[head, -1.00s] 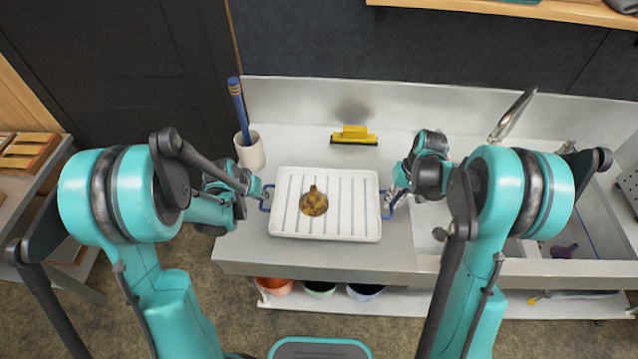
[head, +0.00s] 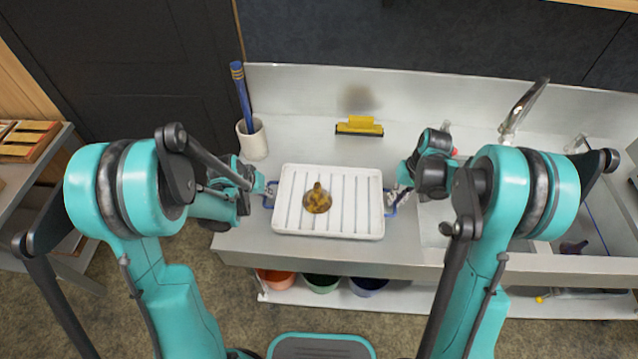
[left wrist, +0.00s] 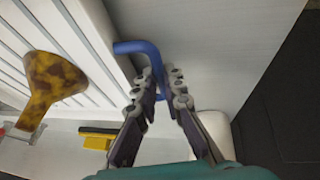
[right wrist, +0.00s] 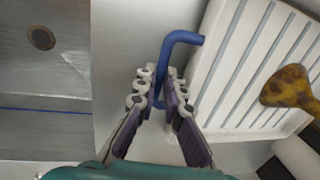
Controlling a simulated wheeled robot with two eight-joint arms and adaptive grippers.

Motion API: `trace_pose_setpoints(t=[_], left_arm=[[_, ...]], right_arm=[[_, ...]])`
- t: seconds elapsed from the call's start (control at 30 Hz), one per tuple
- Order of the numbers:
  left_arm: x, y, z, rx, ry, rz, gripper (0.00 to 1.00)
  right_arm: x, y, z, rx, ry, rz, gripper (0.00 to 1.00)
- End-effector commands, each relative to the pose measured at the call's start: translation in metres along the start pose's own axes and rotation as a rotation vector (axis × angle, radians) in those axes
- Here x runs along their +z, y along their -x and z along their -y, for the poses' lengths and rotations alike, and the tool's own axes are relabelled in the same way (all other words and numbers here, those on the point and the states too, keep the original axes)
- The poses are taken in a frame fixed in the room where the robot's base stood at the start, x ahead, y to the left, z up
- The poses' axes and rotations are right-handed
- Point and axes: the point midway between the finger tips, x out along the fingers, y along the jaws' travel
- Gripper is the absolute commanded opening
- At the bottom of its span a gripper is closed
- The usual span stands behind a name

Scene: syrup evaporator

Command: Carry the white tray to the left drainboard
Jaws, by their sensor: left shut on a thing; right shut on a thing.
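The white tray (head: 290,225) has raised ribs and a blue handle at each end, and it is over the steel counter left of the sink. A mottled brown, funnel-shaped object (head: 317,199) sits on it, left of its middle. My left gripper (head: 264,188) is shut on the left blue handle (left wrist: 135,47), which shows between its fingers in the left wrist view. My right gripper (head: 392,200) is shut on the right blue handle (right wrist: 180,38). The tray looks level. I cannot tell whether it touches the counter.
A white cup (head: 253,141) with a blue-handled tool (head: 241,93) stands behind the tray's left end. A yellow and black squeegee (head: 359,126) lies near the backsplash. The sink (head: 590,225) and faucet (head: 520,110) are at right. Several pots (head: 322,283) sit on the lower shelf.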

Motion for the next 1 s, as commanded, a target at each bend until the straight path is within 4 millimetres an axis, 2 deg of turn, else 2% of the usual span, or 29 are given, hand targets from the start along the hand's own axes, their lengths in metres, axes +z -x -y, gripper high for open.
trace_pose_setpoints(t=[0.13,0.2,0.23,0.53,0.67,0.77,1.0], left_arm=[[0.005,-0.012,0.003,-0.001,0.0,-0.001,0.0],[0.004,-0.009,0.002,-0.001,0.0,0.0,0.25],[0.004,-0.009,0.002,-0.001,0.0,0.0,0.3],[0.003,-0.008,0.002,0.0,0.0,0.0,0.3],[0.004,0.0,0.002,-0.001,0.001,0.0,0.3],[0.004,0.014,0.002,-0.001,0.002,0.0,0.3],[0.004,0.061,0.002,-0.001,0.001,-0.001,0.3]], right_arm=[[0.0,-0.013,-0.003,0.001,-0.001,0.0,0.0],[0.0,-0.01,-0.002,0.001,-0.001,0.0,0.25],[0.0,-0.009,-0.002,0.001,-0.001,0.0,0.3],[0.0,-0.009,-0.002,0.0,0.0,0.0,0.3],[0.0,-0.009,-0.002,0.0,0.0,0.0,0.3],[0.0,-0.009,-0.002,0.0,0.0,0.0,0.3],[0.0,-0.009,-0.002,0.0,0.0,0.0,0.3]])
